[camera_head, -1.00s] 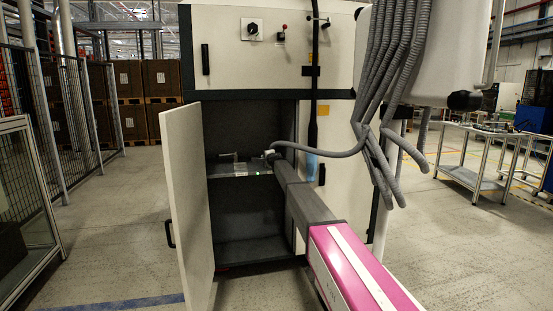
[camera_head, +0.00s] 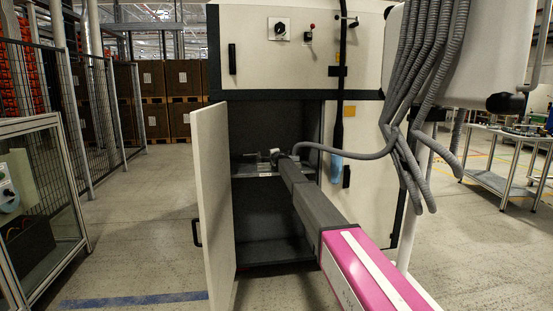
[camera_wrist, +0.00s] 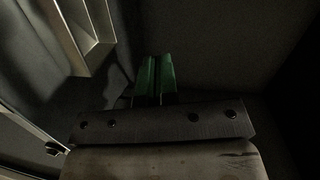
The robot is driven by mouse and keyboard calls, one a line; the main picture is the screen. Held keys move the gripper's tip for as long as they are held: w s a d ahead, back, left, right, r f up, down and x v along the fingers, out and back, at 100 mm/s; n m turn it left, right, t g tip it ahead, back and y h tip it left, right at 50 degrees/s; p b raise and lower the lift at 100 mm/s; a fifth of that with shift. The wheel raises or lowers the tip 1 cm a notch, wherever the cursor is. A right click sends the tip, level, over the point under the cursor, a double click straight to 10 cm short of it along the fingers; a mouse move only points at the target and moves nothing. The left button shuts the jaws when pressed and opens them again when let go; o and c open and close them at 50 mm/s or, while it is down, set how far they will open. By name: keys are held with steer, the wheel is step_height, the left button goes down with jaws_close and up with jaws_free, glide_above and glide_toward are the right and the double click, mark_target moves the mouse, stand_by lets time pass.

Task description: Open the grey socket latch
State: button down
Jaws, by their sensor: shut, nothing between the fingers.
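My gripper (camera_wrist: 154,78) has two green fingers, side by side and closed together, with nothing between them in the wrist view. My arm reaches through the open front of the cabinet (camera_head: 290,60), its end beside a metal shelf (camera_head: 262,170). A small metal fitting (camera_head: 252,155) stands on the shelf, left of my arm's end. I cannot make out the grey socket latch in either view. In the wrist view a pale metal bracket (camera_wrist: 88,40) lies up and left of the fingers, apart from them. The fingers are hidden in the head view.
The white cabinet door (camera_head: 213,195) stands open to the left of my arm. A grey hose (camera_head: 350,152) runs from my arm's end to hanging hoses on the right. A dark cabinet floor (camera_head: 270,250) lies below the shelf. The wrist view is very dark.

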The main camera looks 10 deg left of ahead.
steer(key=shift+w+a, duration=1.15)
steer(key=shift+w, duration=0.1)
steer(key=shift+w+a+r, duration=0.1)
steer(key=shift+w+a, duration=0.05)
steer(key=shift+w, duration=0.1)
steer(key=shift+w, duration=0.1)
steer(key=shift+s, duration=0.45)
steer(key=s, duration=0.2)
steer(key=shift+s+d+r, duration=0.25)
steer(key=shift+s+r, duration=0.05)
steer(key=shift+s, duration=0.1)
steer(key=s+a+r, duration=0.1)
steer(key=s+a, duration=0.6)
steer(key=s, duration=0.1)
steer(key=shift+r, duration=0.15)
steer(key=shift+s, duration=0.1)
